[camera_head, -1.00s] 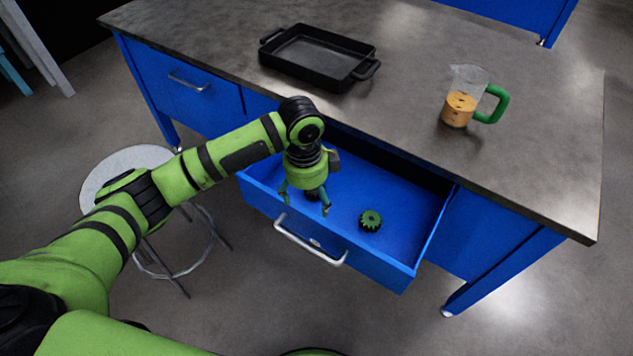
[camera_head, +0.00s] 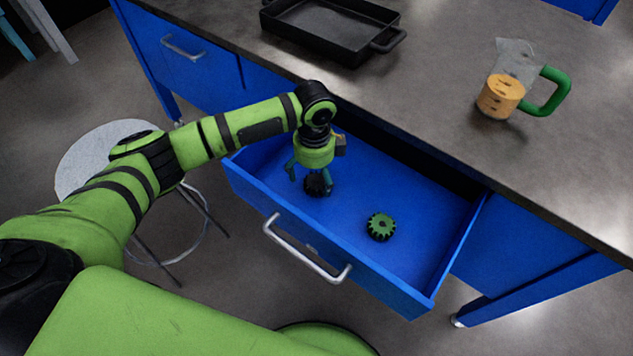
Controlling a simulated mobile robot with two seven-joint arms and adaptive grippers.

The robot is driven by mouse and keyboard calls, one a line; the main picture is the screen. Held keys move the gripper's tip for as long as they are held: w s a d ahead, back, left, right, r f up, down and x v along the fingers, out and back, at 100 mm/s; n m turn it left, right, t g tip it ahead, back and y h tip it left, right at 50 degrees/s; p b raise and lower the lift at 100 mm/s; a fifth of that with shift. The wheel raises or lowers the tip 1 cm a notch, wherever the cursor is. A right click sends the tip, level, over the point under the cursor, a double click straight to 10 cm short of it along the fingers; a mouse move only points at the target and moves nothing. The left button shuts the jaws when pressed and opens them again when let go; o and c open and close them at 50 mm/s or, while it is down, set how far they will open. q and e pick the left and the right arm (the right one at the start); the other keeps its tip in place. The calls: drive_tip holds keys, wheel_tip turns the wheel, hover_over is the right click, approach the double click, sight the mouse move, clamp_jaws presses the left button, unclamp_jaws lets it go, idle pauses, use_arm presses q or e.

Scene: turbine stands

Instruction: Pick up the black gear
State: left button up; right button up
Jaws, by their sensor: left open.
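A black gear (camera_head: 317,186) sits in the open blue drawer, below my left gripper and partly hidden by it. My left gripper (camera_head: 309,184) is open, pointing down, with one finger to the left of the black gear and the other overlapping its right side. I cannot tell whether the fingers touch it. A second gear (camera_head: 380,227) with a green top face and dark teeth lies on the drawer floor to the right, apart from the gripper. My right gripper is not in view.
The drawer (camera_head: 425,240) has raised walls and a silver handle (camera_head: 305,250) in front. The grey tabletop (camera_head: 440,100) overhangs its back. A black tray (camera_head: 330,30) and a measuring cup with a green handle (camera_head: 505,88) stand on top. A round stool (camera_head: 90,160) is at left.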

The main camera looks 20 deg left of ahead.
use_arm(q)
drive_tip(key=shift+f, duration=1.05)
drive_tip(key=shift+w+f, duration=0.1)
clamp_jaws()
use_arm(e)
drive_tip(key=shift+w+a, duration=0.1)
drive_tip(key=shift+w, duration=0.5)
use_arm(q)
drive_tip(key=shift+r, duration=0.2)
drive_tip(key=shift+r, duration=0.2)
wheel_tip(320, 180, up, 4)
drive_tip(key=shift+d+f, duration=0.1)
drive_tip(key=s+d+r, duration=0.5)
drive_tip(key=d+r, duration=0.1)
drive_tip(key=d, duration=0.4)
drive_tip(key=shift+s+r, duration=0.3)
drive_tip(key=shift+s, duration=0.05)
